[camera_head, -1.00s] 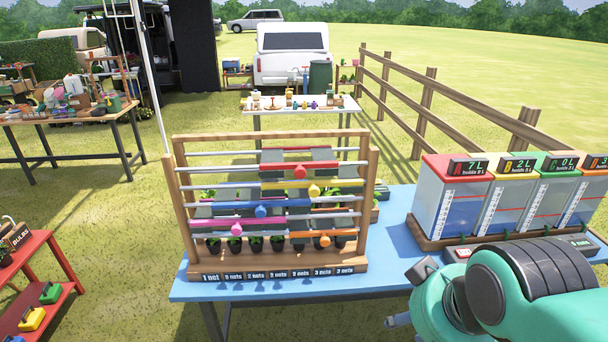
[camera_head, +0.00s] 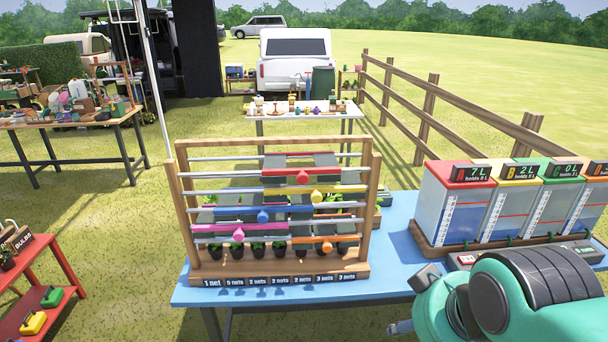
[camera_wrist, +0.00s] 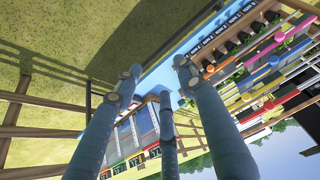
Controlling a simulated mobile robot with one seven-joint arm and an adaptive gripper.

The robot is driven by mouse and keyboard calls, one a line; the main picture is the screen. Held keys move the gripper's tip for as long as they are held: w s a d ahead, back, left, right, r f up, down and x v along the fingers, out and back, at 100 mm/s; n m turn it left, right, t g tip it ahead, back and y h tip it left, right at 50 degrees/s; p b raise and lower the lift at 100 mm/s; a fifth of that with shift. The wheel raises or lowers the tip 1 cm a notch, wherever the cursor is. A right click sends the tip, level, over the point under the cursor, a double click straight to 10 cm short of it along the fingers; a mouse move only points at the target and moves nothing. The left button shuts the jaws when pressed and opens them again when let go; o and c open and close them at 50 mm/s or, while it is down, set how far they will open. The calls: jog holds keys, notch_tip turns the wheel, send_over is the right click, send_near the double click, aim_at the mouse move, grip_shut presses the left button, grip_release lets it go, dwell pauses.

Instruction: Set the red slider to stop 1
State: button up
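The red slider (camera_head: 303,177) is a red knob on a red bar with grey panels, on the top rail of the wooden frame (camera_head: 275,141). The knob sits right of the frame's middle, roughly above the fifth label from the left. It also shows in the wrist view (camera_wrist: 268,105). My gripper (camera_wrist: 155,80) has its fingers spread with nothing between them. In the head view it is mostly hidden behind my arm at the lower right, with a finger showing near the table's front edge. It is well right of the frame and apart from it.
Yellow (camera_head: 316,197), blue (camera_head: 263,216), pink (camera_head: 238,234) and orange (camera_head: 326,246) knobs sit on lower rails. Potted plants stand behind them, with net labels (camera_head: 280,280) along the base. Water tanks (camera_head: 451,210) stand on the blue table (camera_head: 395,245) to the right.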

jog(key=shift+o, duration=0.9)
jog(key=t+p, duration=0.6)
jog(key=t, duration=0.6)
send_near(303, 179)
jog(key=s, duration=0.2)
jog(key=shift+s+f, duration=0.2)
jog(key=shift+s, duration=0.2)
jog(key=w+b, duration=0.2)
jog(key=w, duration=1.1)
jog(key=shift+w, duration=0.4)
grip_shut()
